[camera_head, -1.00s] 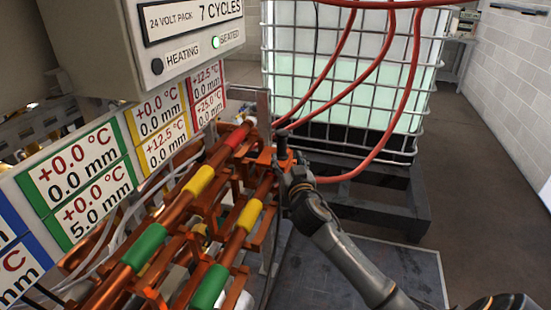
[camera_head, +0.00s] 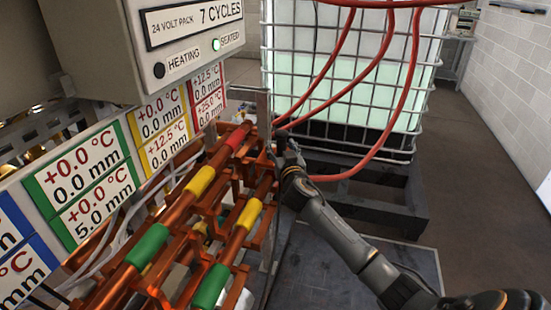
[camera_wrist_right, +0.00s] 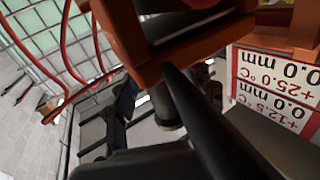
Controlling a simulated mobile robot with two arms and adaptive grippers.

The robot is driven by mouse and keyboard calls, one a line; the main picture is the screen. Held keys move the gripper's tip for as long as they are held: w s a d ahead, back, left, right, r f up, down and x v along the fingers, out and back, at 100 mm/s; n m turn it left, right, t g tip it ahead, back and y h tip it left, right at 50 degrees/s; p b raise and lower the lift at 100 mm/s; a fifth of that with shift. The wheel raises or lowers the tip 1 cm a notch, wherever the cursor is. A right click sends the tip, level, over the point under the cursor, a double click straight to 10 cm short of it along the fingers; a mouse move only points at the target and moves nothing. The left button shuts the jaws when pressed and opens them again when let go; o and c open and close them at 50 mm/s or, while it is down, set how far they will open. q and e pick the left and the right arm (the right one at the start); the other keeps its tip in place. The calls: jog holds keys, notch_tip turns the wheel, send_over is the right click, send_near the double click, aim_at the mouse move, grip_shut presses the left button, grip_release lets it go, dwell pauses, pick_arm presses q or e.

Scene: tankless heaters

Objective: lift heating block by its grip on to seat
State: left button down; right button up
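Orange copper-coloured pipes and brackets (camera_head: 205,205) run up the bench in the head view, with red, yellow and green bands. My right gripper (camera_head: 281,146) is at their far right end, beside the far brackets. The right wrist view shows an orange block-like frame (camera_wrist_right: 185,45) with a dark opening close in front of the gripper. A dark bar crosses below the frame; I cannot tell whether it is a finger or the grip. Whether the fingers are shut on anything is hidden. I cannot single out the heating block or seat for certain. My left gripper is out of view.
A control box (camera_head: 175,45) with a green light beside SEATED overhangs the left. Panels with temperature and millimetre labels (camera_head: 85,170) stand behind the pipes. A caged liquid tank (camera_head: 345,80) with red hoses (camera_head: 408,95) stands behind. Open floor (camera_head: 480,180) lies at right.

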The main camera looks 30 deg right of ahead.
aim_at(283, 140)
grip_shut()
jog(key=shift+r, duration=0.55)
notch_tip(283, 140, up, 2)
jog(key=shift+r, duration=0.1)
jog(key=s+a+r, duration=0.3)
jog(key=s+r, duration=0.7)
jog(key=s, duration=0.3)
jog(key=shift+s+b, duration=0.35)
jog(key=shift+b, duration=0.1)
jog(key=shift+f, duration=0.15)
